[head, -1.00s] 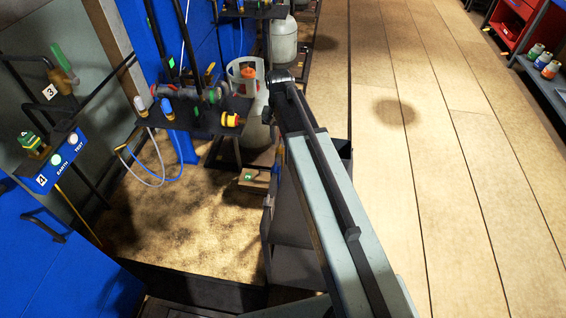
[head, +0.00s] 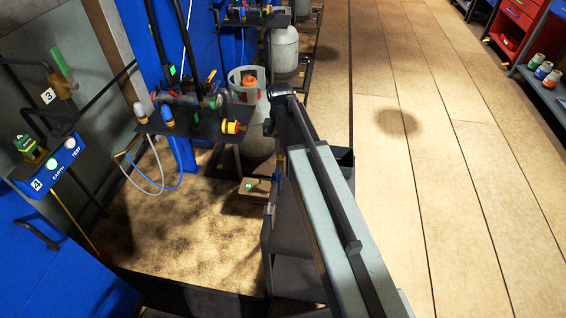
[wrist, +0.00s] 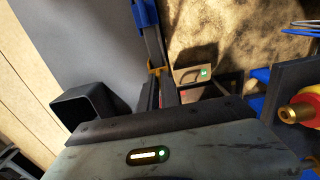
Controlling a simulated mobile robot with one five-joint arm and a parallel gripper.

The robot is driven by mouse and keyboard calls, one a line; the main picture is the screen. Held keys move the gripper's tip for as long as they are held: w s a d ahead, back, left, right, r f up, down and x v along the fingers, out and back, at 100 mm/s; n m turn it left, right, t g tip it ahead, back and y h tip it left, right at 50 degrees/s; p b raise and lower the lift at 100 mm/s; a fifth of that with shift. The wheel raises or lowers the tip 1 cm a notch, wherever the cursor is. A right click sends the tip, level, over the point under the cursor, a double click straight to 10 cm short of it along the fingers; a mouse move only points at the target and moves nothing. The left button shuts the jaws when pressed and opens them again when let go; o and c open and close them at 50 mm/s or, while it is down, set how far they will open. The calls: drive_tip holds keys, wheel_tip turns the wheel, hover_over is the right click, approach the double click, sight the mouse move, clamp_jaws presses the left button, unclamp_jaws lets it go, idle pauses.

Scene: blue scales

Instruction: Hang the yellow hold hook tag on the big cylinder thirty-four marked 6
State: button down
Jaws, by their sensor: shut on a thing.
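My gripper (wrist: 154,52) shows in the wrist view as a dark finger with a blue end, with a small yellow piece (wrist: 156,70) at it. That piece looks like part of the yellow tag; its shape and hook are not clear. In the head view a bit of yellow and blue shows beside my arm, and the jaws are mostly hidden. A pale grey cylinder (head: 259,115) with an open collar and an orange-red valve (head: 249,82) stands left of my arm's end. Another grey cylinder (head: 284,48) stands farther back. I cannot read a 6 on either.
A dark shelf (head: 205,123) with yellow, red and blue fittings juts out before the nearer cylinder. A small box with a green mark (head: 255,188) is low beside my gripper. The plank floor (head: 440,190) at right is clear.

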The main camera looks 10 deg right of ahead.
drive_tip(key=shift+r+p, duration=1.45)
drive_tip(key=shift+r, duration=0.35)
